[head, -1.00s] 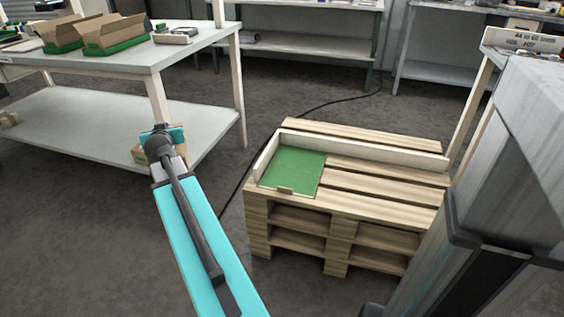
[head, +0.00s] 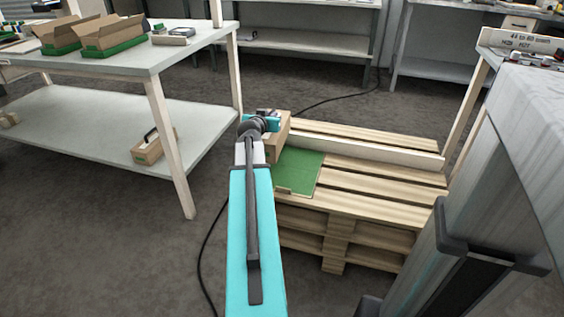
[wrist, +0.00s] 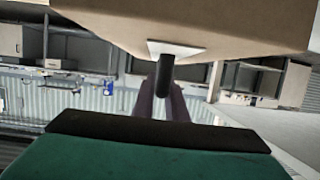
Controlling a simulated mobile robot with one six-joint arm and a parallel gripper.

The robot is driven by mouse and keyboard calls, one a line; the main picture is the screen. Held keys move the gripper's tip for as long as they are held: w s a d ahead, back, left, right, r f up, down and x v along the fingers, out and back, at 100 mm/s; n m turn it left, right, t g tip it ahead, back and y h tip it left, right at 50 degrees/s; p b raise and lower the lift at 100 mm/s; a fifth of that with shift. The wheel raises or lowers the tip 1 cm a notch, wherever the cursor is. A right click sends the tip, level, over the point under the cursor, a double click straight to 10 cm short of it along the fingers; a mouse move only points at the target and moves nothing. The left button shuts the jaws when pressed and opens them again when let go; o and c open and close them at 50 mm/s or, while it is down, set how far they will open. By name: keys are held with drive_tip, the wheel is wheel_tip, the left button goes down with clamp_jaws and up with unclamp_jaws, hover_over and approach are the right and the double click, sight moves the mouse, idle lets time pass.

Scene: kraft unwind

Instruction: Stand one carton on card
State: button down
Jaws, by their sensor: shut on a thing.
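My gripper (head: 262,122) is shut on a brown cardboard carton (head: 280,140) and holds it at the left back corner of the pallet stack. The carton also fills the top of the wrist view (wrist: 210,22). The green card (head: 300,172) lies flat on the pallet's left end, with a small brown block at its front edge. The carton hides the card's back left part. I cannot tell whether the carton touches the card or hangs above it.
A low white rail (head: 385,149) runs along the pallet stack (head: 370,190). A grey workbench (head: 130,58) at the left bears open cartons (head: 108,38) in green trays. Another carton (head: 150,152) sits on its lower shelf. A dark cable lies on the floor.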

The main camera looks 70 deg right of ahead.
sight(282, 130)
drive_tip(key=shift+m+g, duration=0.4)
drive_tip(key=shift+g, duration=0.1)
drive_tip(key=s, duration=0.1)
drive_tip(key=s+d, duration=0.1)
drive_tip(key=s, duration=0.2)
drive_tip(key=shift+d, duration=0.4)
drive_tip(key=shift+f, duration=0.1)
drive_tip(key=shift+f+b, duration=0.95)
drive_tip(key=shift+f, duration=2.05)
drive_tip(key=shift+f+b, duration=0.7)
drive_tip(key=shift+f, duration=1.3)
drive_tip(key=c, duration=1.8)
unclamp_jaws()
drive_tip(key=shift+o, duration=0.2)
